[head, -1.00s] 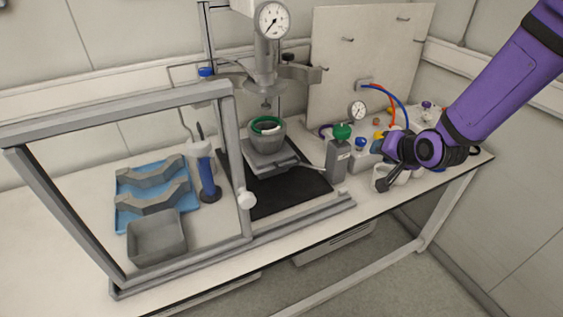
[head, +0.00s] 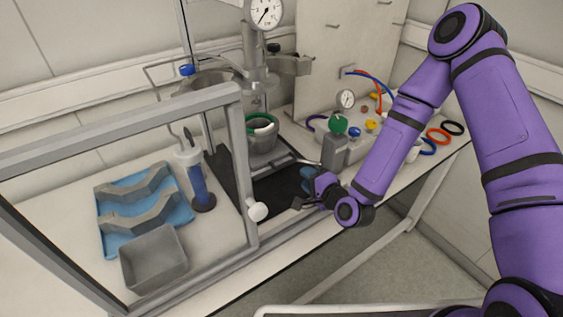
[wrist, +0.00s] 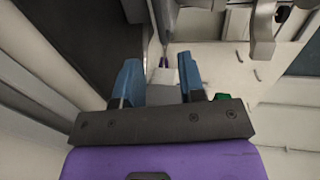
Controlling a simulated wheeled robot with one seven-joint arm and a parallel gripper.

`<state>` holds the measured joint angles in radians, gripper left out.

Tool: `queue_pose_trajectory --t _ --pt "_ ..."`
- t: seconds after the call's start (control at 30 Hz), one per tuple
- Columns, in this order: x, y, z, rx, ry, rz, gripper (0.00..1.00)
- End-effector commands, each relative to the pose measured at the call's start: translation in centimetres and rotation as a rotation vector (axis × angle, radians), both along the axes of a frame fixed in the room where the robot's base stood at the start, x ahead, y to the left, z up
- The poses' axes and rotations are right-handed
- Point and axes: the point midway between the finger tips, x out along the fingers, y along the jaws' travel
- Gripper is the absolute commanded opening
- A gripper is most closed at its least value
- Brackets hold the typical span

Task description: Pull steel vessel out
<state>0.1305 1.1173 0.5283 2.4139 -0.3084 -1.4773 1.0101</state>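The steel vessel (head: 262,142), a grey cup with a green ring on top, stands beneath the reactor head and its round dial gauge (head: 264,12). A thin grey rod (head: 302,161) extends from near the vessel toward the right. My gripper (head: 306,193) is at the front edge of the bench, right of and in front of the vessel, apart from it. In the wrist view its two blue fingers (wrist: 158,80) are spread with a gap between them and nothing visibly held. The vessel's lower part is partly hidden.
A grey frame (head: 236,150) with a white knob (head: 257,211) stands left of my gripper. A blue tray (head: 140,210) and grey bin (head: 154,258) lie left.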

Motion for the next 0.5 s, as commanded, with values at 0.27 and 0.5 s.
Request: queue_pose_trajectory --t 0.27,0.5 --pt "2.0 1.5 -0.6 0.006 -0.003 -0.003 0.37" --pt "5.5 3.8 -1.5 0.005 -0.001 -0.003 0.37"
